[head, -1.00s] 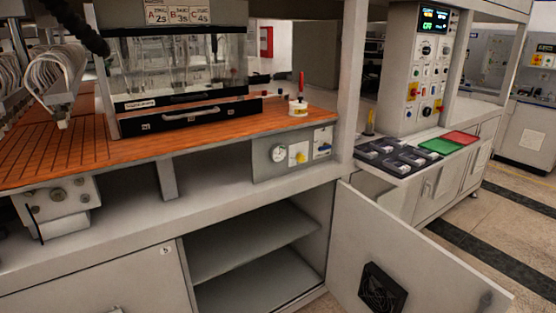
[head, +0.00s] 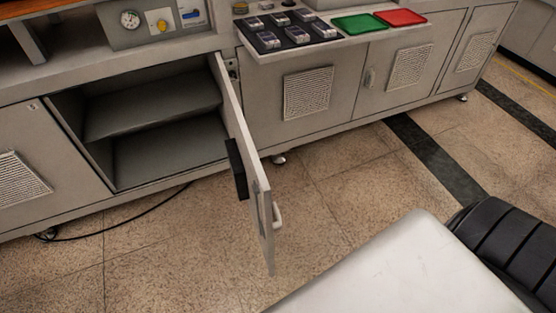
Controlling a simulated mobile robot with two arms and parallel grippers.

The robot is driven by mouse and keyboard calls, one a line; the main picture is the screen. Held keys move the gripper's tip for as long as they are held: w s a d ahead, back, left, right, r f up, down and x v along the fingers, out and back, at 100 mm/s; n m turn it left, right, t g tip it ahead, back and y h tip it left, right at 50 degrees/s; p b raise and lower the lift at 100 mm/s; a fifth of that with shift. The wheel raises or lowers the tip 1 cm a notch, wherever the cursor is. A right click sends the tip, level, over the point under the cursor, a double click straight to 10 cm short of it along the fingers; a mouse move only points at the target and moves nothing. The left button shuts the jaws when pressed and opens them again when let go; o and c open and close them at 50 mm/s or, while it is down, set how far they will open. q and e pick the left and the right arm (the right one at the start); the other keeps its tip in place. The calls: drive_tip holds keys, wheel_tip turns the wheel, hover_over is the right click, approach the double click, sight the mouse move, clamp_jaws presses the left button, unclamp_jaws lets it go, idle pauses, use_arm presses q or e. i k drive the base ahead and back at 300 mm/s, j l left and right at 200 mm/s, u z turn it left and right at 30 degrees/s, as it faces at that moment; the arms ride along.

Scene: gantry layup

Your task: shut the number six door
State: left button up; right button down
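An open cabinet door (head: 240,150) swings out from the bench front, hinged at the right side of its opening. It is seen nearly edge-on. A white handle (head: 277,216) is on its outer right face, and a black box-like fitting (head: 236,168) is on its inner face. The cabinet (head: 160,148) behind it shows a grey shelf and looks empty. No number can be read on this door. Neither gripper is in view. A white and black part of my own body fills the lower right and stands apart from the door in the picture.
A closed door (head: 35,165) with a vent is left of the opening. Closed vented cabinets (head: 340,85) stand to the right, below a shelf with a black tray (head: 288,36), a green tray (head: 360,24) and a red tray (head: 401,17). A black cable (head: 125,226) lies on the floor.

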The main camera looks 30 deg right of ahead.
sight(241, 168)
drive_tip(key=i+l, duration=0.1)
drive_tip(key=l, duration=0.35)
drive_tip(key=i+l+u, duration=0.1)
drive_tip(key=l, duration=0.35)
drive_tip(key=i+l, duration=0.1)
drive_tip(key=l, duration=0.35)
drive_tip(key=i+l+u, duration=0.1)
drive_tip(key=l, duration=0.4)
